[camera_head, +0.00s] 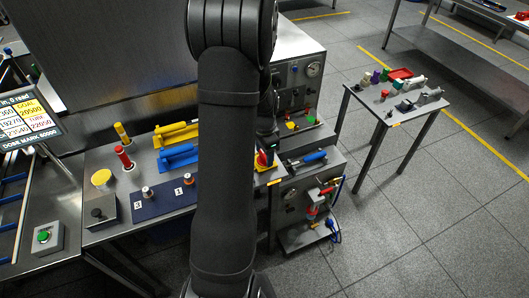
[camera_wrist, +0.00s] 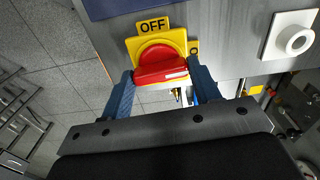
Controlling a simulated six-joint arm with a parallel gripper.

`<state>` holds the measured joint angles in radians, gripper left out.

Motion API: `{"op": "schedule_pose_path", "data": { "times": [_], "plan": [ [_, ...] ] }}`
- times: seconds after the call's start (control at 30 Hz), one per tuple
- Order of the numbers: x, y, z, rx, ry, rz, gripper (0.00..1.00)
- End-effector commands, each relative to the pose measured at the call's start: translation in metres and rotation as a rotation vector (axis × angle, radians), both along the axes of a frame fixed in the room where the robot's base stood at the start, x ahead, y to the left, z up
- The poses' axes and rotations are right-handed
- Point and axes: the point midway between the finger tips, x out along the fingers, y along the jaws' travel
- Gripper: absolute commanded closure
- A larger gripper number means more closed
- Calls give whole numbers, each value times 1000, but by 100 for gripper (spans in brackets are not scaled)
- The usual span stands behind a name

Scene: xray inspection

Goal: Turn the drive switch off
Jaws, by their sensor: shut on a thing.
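The drive switch (camera_wrist: 160,68) is a red rotary knob with a bar handle on a yellow plate, under a yellow OFF label (camera_wrist: 153,25) in the wrist view. In the head view the switch (camera_head: 263,160) shows as a small red and yellow spot at the panel edge, right of my arm. My arm hides most of the gripper there.
A white round fitting (camera_wrist: 293,38) stands on the panel right of the switch. Left of my arm are yellow (camera_head: 177,133) and blue (camera_head: 178,156) handles and a navy numbered plate (camera_head: 150,204). A side table (camera_head: 395,107) with small items stands right. Open floor lies between.

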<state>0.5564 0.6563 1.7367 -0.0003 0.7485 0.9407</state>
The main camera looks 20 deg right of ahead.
Motion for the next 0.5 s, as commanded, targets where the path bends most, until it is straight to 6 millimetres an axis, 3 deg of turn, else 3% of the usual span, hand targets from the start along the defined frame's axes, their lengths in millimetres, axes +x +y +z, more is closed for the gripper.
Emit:
{"op": "schedule_pose_path", "data": {
  "times": [0.5],
  "plan": [
    [0, 0, 1, 0, 0, 434, 66]
  ]
}}
